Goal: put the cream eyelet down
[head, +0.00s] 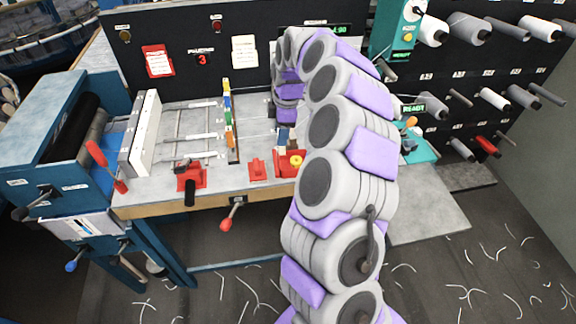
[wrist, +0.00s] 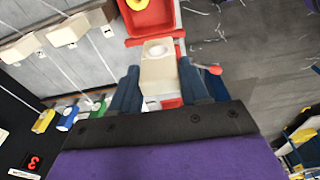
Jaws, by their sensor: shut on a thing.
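My gripper (wrist: 158,82) has its two blue fingers closed on the sides of the cream eyelet (wrist: 158,66), a pale block with a round hole, in the wrist view. A red tray (wrist: 150,28) lies just beyond the eyelet, with a yellow piece (wrist: 137,4) in it. In the head view my gripper (head: 287,138) is low over the right part of the bench, by the red tray (head: 285,172) with the yellow piece (head: 296,160). My arm hides part of this area. I cannot tell whether the eyelet touches the tray or bench.
Cream blocks (wrist: 68,31) on thin strands line the bench at the wrist view's upper left. A multicoloured upright strip (head: 228,120), a red crank clamp (head: 191,178) and a small red stand (head: 257,170) stand left of my gripper. The bench's front edge (head: 215,203) is close.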

